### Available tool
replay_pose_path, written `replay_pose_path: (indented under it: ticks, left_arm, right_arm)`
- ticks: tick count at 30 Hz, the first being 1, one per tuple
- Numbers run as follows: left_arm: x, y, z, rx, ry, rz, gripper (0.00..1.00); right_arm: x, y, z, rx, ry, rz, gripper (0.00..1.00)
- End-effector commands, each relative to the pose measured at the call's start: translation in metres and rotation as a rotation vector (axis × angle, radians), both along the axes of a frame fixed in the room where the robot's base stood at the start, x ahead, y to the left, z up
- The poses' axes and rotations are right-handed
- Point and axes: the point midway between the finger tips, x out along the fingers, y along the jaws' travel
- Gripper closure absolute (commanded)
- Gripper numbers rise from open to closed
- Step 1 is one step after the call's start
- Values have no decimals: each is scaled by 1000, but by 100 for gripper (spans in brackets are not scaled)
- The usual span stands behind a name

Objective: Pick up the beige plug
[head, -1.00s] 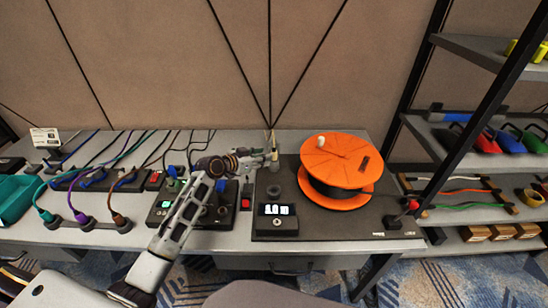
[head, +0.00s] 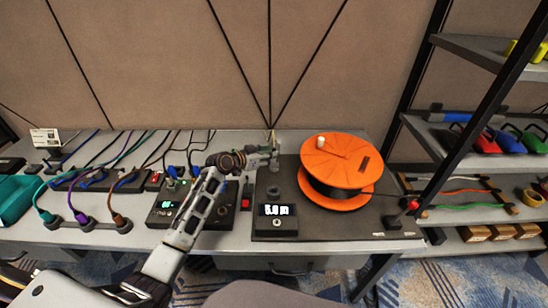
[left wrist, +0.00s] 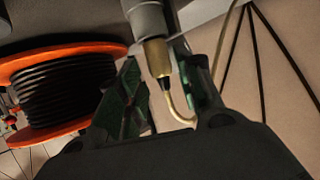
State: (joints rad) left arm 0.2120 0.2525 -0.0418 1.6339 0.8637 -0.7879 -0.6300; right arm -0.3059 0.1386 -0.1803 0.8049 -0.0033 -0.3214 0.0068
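The beige plug (left wrist: 157,60) shows in the left wrist view, its upper end against a grey cylinder (left wrist: 147,20) and a thin beige cable curving away from its lower end. My left gripper (left wrist: 163,88) has its two dark green fingers apart, one on each side of the plug. I see gaps between the fingers and the plug, so it is not gripped. In the head view my left gripper (head: 272,156) is at the back of the table, left of the orange reel, and the plug is hard to make out there. My right gripper is not in view.
The orange cable reel (head: 335,162) stands close on the right, on a dark base with a lit display (head: 277,210). A control box (head: 180,205) lies under my left arm. Plugged cables (head: 80,217) are at left, a shelf rack (head: 480,140) at right.

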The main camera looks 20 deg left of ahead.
Motion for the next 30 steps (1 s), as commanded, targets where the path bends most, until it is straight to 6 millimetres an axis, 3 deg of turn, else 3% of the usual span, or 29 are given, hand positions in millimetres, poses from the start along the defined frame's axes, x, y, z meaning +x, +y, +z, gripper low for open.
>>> replay_pose_path:
  ticks: [9, 26, 30]
  left_arm:
    - [20, -10, -8, 0, -1, 1, 64]
    - [21, -11, -9, 1, 1, 1, 64]
    - [21, -11, -9, 1, 1, 1, 82]
  right_arm:
    - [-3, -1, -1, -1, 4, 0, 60]
    - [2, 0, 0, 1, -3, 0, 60]
    - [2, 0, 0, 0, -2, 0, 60]
